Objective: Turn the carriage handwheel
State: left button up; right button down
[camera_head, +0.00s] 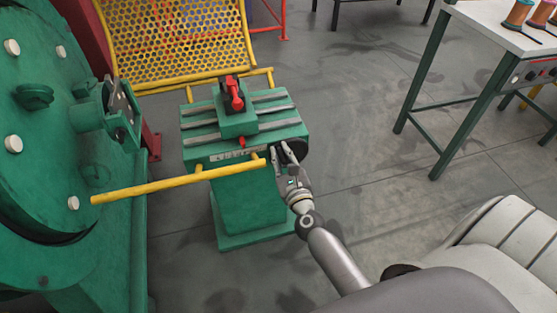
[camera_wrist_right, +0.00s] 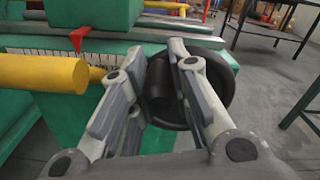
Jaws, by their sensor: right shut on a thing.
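The carriage handwheel is a black round wheel (camera_wrist_right: 215,90) on the front right of the green carriage stand; in the head view it shows as a dark disc (camera_head: 301,147) partly behind my gripper. My right gripper (camera_head: 285,150) is at the wheel, with its fingers reaching up to it. In the right wrist view the fingers (camera_wrist_right: 152,72) are shut on a dark cylindrical part of the handwheel, its handle. The fingers hide part of the wheel's left side. My left gripper is not in view.
A yellow bar (camera_head: 180,184) runs across in front of the green carriage (camera_head: 245,192), close left of my gripper. A red clamp lever (camera_head: 233,92) stands on top. A yellow mesh guard (camera_head: 175,40) is behind. The floor to the right is clear up to a workbench (camera_head: 500,25).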

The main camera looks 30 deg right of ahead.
aim_at(290, 144)
jog(key=shift+s+d+r+m+b, duration=0.15)
jog(key=shift+d+m, duration=0.4)
jog(key=shift+m, duration=0.6)
jog(key=shift+s+d+r+m+b, duration=0.1)
jog(key=shift+d+r+m+b, duration=0.3)
jog(key=shift+m, duration=0.7)
jog(key=shift+s+d+f+m+b, duration=0.1)
jog(key=shift+d+m, duration=0.55)
jog(key=shift+m, duration=0.5)
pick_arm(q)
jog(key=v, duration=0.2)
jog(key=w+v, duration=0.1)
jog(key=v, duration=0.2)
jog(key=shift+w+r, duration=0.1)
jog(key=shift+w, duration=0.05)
pick_arm(e)
jog(key=c, duration=1.3)
grip_release()
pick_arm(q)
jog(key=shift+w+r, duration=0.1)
